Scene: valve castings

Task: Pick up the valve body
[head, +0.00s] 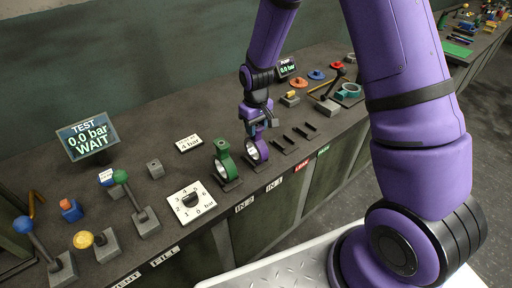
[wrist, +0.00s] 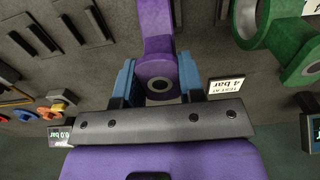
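A purple valve body (head: 257,152) with a ring-shaped bore stands upright at the bench's front edge, behind the IN 1 label. My gripper (head: 261,119) is directly above it. In the wrist view the purple valve body (wrist: 157,35) has its round top end between my two blue fingers (wrist: 158,82), one on each side. The fingers lie very close to its sides; I cannot tell whether they touch. A green valve body (head: 223,160) stands just left of it, behind the IN 2 label, and shows at the upper right of the wrist view (wrist: 298,62).
A white dial plate (head: 190,201) and several levers stand left of the green valve body. Dark empty slots (head: 294,138) lie to the right. A test screen (head: 88,138) reads 0.0 bar WAIT. A 4 bar card (head: 188,143) lies behind.

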